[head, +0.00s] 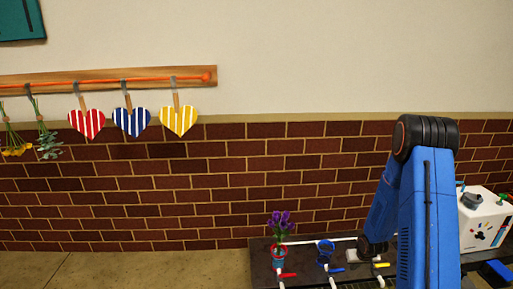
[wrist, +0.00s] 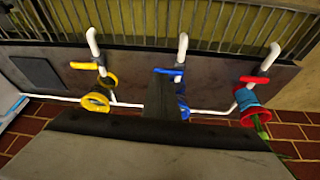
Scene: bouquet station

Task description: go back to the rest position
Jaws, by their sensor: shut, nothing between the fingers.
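My blue arm stands at the right of the head view, folded over with its black wrist low beside the bench. My gripper (wrist: 160,90) shows as a dark shape in the middle of the wrist view, shut and empty, in front of the blue bucket. The blue bucket (head: 325,250) stands on the bench and shows partly in the wrist view (wrist: 184,108). In the head view my arm hides part of the bench and the gripper's fingertips cannot be made out.
A red bucket (head: 278,256) holds purple flowers (head: 280,223). A yellow bucket (wrist: 97,101) stands under a yellow-handled tap (wrist: 84,66). A white box (head: 485,222) is right of my arm. Hearts and bunches hang from a wall rail (head: 110,77). The floor at left is clear.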

